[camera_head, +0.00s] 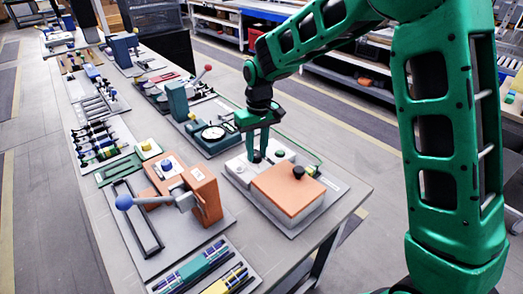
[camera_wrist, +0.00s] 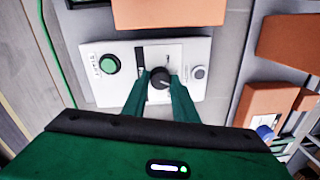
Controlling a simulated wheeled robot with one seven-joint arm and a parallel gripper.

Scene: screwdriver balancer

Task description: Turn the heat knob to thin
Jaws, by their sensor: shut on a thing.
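The heat knob (camera_wrist: 160,80) is a small dark round knob on a white control panel (camera_wrist: 110,88). In the wrist view my gripper (camera_wrist: 159,84) has one green finger on each side of the knob, shut on it. A short light mark shows on the knob.
A green button (camera_wrist: 109,65) and a small grey round part (camera_wrist: 199,72) flank the knob. An orange press with a blue ball handle (camera_head: 124,202) stands to the left. Pens lie in front.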

